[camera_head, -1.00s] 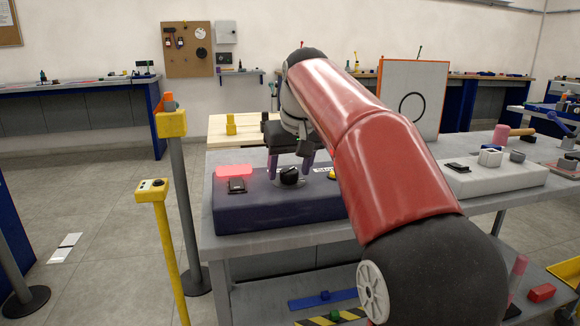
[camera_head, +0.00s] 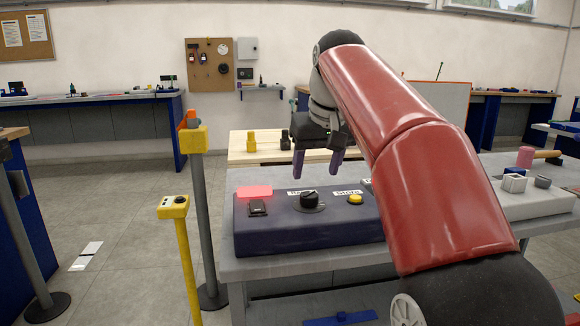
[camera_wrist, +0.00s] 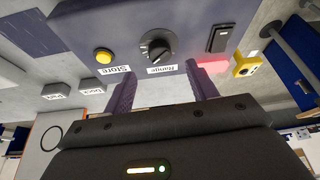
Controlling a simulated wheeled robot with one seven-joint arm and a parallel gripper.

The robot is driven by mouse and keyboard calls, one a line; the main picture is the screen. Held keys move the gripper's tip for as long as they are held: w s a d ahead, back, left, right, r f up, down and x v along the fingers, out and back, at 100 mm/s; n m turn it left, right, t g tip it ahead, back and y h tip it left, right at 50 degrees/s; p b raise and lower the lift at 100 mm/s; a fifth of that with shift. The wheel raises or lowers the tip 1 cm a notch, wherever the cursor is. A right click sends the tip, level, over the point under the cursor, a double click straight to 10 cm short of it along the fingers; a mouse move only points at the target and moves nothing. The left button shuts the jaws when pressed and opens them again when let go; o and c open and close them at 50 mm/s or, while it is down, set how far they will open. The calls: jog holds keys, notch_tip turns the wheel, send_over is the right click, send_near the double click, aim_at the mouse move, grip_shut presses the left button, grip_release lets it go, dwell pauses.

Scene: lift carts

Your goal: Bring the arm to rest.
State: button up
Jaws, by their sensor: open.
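My gripper (camera_head: 319,163) is open, with its two purple fingers apart and nothing between them. It hangs above the dark control box, behind the black knob in the head view. In the wrist view my gripper (camera_wrist: 162,92) shows its fingers pointing at the box, clear of the knob. The control box (camera_head: 275,228) stands on the grey bench and carries the black Range knob (camera_head: 309,200), a yellow Store button (camera_head: 355,199), a black switch (camera_head: 257,208) and a lit red lamp (camera_head: 254,191). My red arm hides the right part of the box.
A grey block (camera_head: 540,204) with small parts and a pink-headed mallet (camera_head: 525,156) are on the right. The floor at left is mostly clear.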

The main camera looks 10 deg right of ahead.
jog(key=s+f+m+t, duration=0.1)
jog(key=s+f, duration=2.3)
jog(key=f, duration=0.1)
jog(key=shift+s+a, duration=0.15)
jog(key=shift+s, duration=0.25)
jog(key=shift+r, duration=0.1)
dwell(0.3)
